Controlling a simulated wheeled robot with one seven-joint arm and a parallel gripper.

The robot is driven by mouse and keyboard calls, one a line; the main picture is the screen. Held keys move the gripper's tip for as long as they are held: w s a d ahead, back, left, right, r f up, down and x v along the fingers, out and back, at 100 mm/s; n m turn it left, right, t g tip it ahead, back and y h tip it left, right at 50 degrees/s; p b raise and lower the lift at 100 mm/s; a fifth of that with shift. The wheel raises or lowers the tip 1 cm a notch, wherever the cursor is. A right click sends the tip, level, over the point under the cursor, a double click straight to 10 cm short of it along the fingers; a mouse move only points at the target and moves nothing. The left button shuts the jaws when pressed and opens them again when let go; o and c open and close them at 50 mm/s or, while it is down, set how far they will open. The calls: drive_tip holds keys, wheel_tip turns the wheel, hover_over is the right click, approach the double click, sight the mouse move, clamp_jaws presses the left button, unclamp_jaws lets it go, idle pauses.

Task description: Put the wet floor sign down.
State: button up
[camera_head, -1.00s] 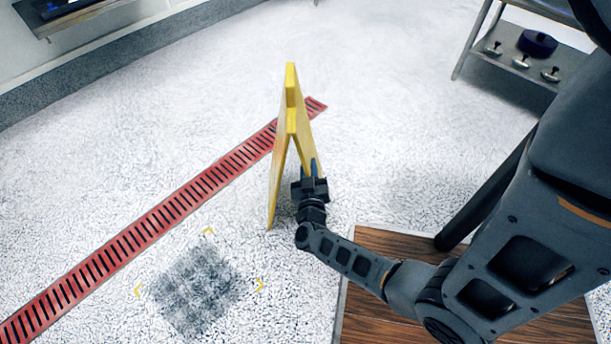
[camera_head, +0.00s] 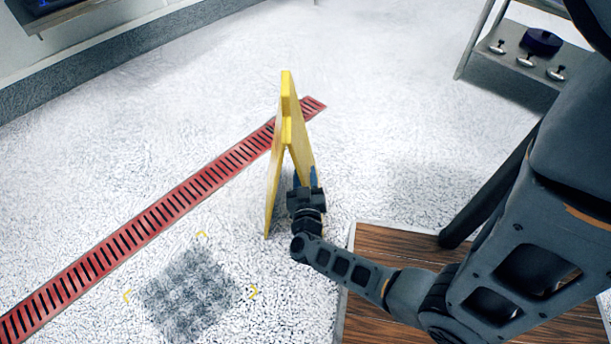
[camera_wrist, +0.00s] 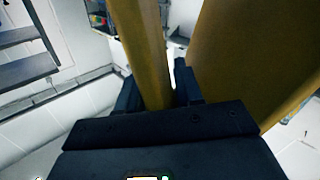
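The wet floor sign (camera_head: 274,180) is a yellow A-frame, upright with its two panels spread, in the middle of the head view. My gripper (camera_head: 303,182) is at the lower part of its right panel. In the wrist view one yellow panel (camera_wrist: 142,45) passes between the two fingers of my gripper (camera_wrist: 158,88), which are closed around it. The other panel (camera_wrist: 250,50) is outside the fingers on the right. I cannot tell whether the sign's feet touch the floor. A dark grey patch (camera_head: 188,292) framed by yellow corner marks lies on the floor, lower left of the sign.
A red slotted drain grate (camera_head: 165,212) runs diagonally across the white speckled floor, behind and left of the sign. A wooden platform (camera_head: 400,250) lies at lower right. A metal shelf (camera_head: 500,72) with a purple object stands at upper right.

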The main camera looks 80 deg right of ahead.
drive_tip(key=shift+o, duration=0.5)
drive_tip(key=shift+r, duration=0.15)
drive_tip(key=shift+a, duration=0.2)
drive_tip(key=s+a+r+n+t+y+p, duration=0.1)
drive_tip(key=a+r+t+p, duration=0.1)
drive_tip(key=a, duration=0.6)
drive_tip(key=s+a+r+n+t+y+p, duration=0.1)
drive_tip(key=s+a+r+t, duration=0.1)
drive_tip(key=a, duration=0.7)
drive_tip(key=s+a+r+n+t+y, duration=0.2)
drive_tip(key=a+r+n+y, duration=0.1)
drive_tip(key=r, duration=0.6)
drive_tip(key=s+a+r+n+t+y, duration=0.2)
drive_tip(key=s+a+r+n+y, duration=0.1)
drive_tip(key=r+y, duration=0.4)
drive_tip(key=s+a+r+n+t+y, duration=0.2)
drive_tip(key=a+r+n+y, duration=0.3)
drive_tip(key=r, duration=0.6)
drive_tip(key=shift+s+a+r, duration=0.15)
drive_tip(key=shift+a+r, duration=0.15)
drive_tip(key=shift+a, duration=0.1)
